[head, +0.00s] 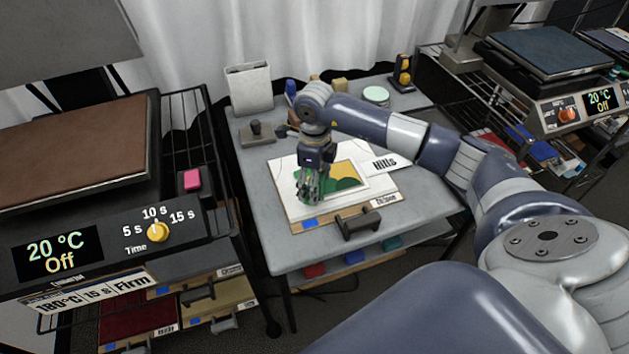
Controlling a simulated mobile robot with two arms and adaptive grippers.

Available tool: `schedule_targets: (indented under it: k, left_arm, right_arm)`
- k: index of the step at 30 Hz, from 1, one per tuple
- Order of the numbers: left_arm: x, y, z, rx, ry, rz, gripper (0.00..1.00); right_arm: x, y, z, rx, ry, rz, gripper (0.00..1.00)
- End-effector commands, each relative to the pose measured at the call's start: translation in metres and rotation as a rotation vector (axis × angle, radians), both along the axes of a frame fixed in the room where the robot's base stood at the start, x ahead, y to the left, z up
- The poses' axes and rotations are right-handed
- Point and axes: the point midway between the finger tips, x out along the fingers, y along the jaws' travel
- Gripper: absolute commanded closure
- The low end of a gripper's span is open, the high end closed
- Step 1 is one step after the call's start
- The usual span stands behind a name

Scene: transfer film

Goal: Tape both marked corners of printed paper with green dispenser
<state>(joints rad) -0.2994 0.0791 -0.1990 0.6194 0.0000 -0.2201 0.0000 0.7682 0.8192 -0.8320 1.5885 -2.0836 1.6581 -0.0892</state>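The printed paper (379,183) lies on a tan board (300,229) on the grey table, with a yellow and green hill picture on it. Blue patches show along the near edge, one at the near left (309,224) and a smaller one further right. My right gripper (311,193) reaches in from the right and points down over the left part of the paper, hiding it there. Green shows around its fingertips, but I cannot tell whether this is the green dispenser or the print behind. Its opening is unclear. My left gripper is out of view.
A dark handle-like fixture (358,223) stands at the board's near edge.

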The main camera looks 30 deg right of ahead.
Motion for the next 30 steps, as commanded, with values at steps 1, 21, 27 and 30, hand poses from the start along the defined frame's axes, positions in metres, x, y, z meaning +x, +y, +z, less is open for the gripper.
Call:
schedule_targets:
  k: [1, 21, 27, 30]
  left_arm:
    - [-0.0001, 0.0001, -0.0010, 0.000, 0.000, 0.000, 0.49]
    - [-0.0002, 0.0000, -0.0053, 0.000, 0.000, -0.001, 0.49]
    - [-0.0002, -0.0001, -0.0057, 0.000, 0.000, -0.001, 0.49]
    - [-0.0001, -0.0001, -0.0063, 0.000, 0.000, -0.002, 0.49]
  right_arm:
    - [0.0003, -0.0002, -0.0009, 0.000, 0.000, 0.000, 0.56]
    - [0.0002, -0.0003, -0.0065, -0.001, -0.001, -0.001, 0.56]
    - [0.0001, -0.0003, -0.0068, -0.001, -0.001, 0.000, 0.56]
    - [0.0001, -0.0003, -0.0071, -0.001, -0.001, 0.000, 0.56]
